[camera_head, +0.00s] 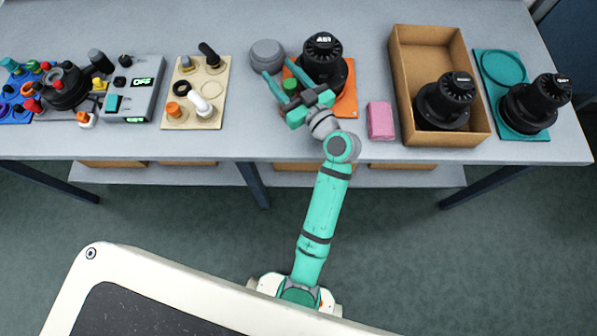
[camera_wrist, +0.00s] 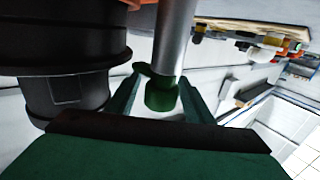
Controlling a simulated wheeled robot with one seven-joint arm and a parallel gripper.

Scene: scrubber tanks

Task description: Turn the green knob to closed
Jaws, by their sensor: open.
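The green knob (camera_head: 291,86) is on the left part of an orange base plate (camera_head: 346,103), beside a black tank (camera_head: 323,62) with a white-marked cap. My gripper (camera_head: 277,68) reaches over the plate's left side, with its two teal fingers on either side of the knob. In the wrist view, the green knob (camera_wrist: 160,95) shows between the spread fingers, in front of a grey pipe (camera_wrist: 174,35). The gripper is open. I cannot tell whether a finger touches the knob. The knob's lower side and any position marks are hidden.
A pink block (camera_head: 380,121) and a cardboard box (camera_head: 402,85) holding a black tank are to the right. A beige valve board (camera_head: 172,118) is left.

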